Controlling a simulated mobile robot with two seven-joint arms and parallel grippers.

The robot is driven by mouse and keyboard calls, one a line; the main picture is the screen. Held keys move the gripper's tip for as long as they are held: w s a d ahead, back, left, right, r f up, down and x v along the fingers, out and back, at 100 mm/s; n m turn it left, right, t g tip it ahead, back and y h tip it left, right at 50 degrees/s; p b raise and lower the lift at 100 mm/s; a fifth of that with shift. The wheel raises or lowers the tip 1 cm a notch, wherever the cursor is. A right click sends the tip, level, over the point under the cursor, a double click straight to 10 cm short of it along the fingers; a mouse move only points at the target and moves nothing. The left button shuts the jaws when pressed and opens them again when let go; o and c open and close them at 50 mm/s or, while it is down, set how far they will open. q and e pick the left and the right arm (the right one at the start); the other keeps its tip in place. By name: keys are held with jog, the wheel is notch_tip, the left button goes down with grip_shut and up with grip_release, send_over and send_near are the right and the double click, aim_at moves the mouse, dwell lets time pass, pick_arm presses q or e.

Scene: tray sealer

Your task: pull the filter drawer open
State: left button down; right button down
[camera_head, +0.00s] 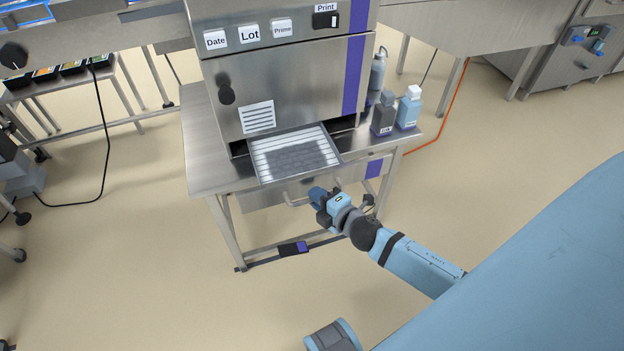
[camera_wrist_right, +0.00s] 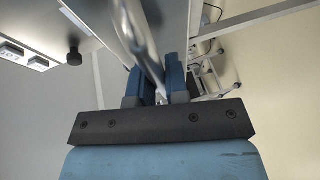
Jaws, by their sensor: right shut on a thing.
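The filter drawer (camera_head: 263,199) is a steel front under the top of the sealer's table, with a bar handle (camera_head: 291,200) across it. It looks about flush below the table edge; I cannot tell if it stands out slightly. My right gripper (camera_head: 317,194) is at the handle, in front of the drawer. In the right wrist view the round metal bar (camera_wrist_right: 143,48) runs in between the two blue fingers (camera_wrist_right: 161,80), which are shut on it. Part of the handle is hidden behind the gripper. My left gripper is not in view.
The sealer (camera_head: 300,80) stands on the table, with a slatted tray (camera_head: 293,153) above the drawer. A grey bottle (camera_head: 384,115) and a blue bottle (camera_head: 408,108) stand at the table's right. A dark pedal (camera_head: 292,249) is below. The floor in front is clear.

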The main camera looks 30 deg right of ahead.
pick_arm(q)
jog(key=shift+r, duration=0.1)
pick_arm(e)
jog(key=shift+s+a, duration=0.15)
jog(key=shift+s, duration=0.5)
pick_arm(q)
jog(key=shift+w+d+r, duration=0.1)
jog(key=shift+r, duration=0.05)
pick_arm(e)
jog(key=c, duration=1.1)
grip_release()
jog(key=shift+c, duration=0.2)
jog(key=v, duration=1.3)
jog(key=shift+s, duration=0.4)
